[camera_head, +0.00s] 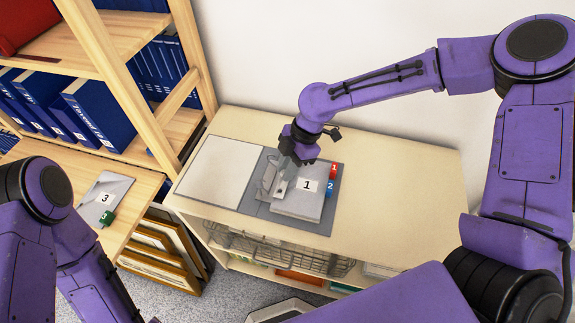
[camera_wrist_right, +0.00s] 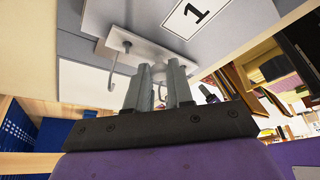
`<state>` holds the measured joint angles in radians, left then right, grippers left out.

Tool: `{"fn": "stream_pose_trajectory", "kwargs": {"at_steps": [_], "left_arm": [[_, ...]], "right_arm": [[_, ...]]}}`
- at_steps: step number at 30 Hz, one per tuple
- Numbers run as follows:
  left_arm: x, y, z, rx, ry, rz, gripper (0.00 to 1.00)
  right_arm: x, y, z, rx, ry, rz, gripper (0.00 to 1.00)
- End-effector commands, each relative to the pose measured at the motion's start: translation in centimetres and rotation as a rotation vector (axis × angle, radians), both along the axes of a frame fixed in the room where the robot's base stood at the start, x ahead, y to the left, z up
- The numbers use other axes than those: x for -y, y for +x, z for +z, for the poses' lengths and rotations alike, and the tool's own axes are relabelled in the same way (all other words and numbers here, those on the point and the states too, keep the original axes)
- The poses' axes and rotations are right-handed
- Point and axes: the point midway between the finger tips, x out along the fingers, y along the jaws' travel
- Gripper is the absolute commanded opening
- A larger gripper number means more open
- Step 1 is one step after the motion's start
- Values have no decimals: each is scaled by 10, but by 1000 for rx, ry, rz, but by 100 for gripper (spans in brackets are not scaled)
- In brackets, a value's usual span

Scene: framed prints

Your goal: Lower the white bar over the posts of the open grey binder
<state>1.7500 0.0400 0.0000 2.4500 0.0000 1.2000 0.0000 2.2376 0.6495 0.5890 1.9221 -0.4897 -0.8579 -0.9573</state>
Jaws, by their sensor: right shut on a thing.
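The open grey binder (camera_head: 322,226) lies flat on the cream cabinet top. A stack labelled 1 (camera_head: 300,205) lies on its right half, with red (camera_head: 334,171) and blue (camera_head: 331,187) tabs at its edge. My right gripper (camera_head: 288,163) is over the binder's middle and is shut on the white bar (camera_head: 281,187). The bar also shows in the right wrist view (camera_wrist_right: 150,43), just beyond the fingers (camera_wrist_right: 160,82). A thin curved metal post (camera_wrist_right: 112,65) shows beside the bar; I cannot tell whether the bar is around the posts. My left gripper is out of view.
A wooden shelf with blue binders (camera_head: 98,112) stands at the left. A grey item labelled 3 (camera_head: 105,195) with a green tab lies on the lower wooden surface. The cabinet top (camera_head: 400,190) is clear to the right. A wire basket (camera_head: 285,253) sits below.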

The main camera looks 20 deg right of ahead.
Motion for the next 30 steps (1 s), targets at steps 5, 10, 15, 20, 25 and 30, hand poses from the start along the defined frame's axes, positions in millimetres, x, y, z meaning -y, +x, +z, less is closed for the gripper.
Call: {"fn": "stream_pose_trajectory", "kwargs": {"at_steps": [5, 10, 15, 20, 25, 30], "left_arm": [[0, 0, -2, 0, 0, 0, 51], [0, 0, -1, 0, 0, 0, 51], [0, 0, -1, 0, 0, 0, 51], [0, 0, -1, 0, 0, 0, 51], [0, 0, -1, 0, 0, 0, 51], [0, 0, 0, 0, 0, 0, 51]], "right_arm": [[0, 0, -4, 0, 0, 0, 0], [0, 0, -3, 0, 0, 0, 51], [0, 0, -3, 0, 0, 0, 51], [0, 0, -3, 0, 0, 0, 51], [0, 0, -3, 0, 0, 0, 51], [0, 0, -2, 0, 0, 0, 51]]}}
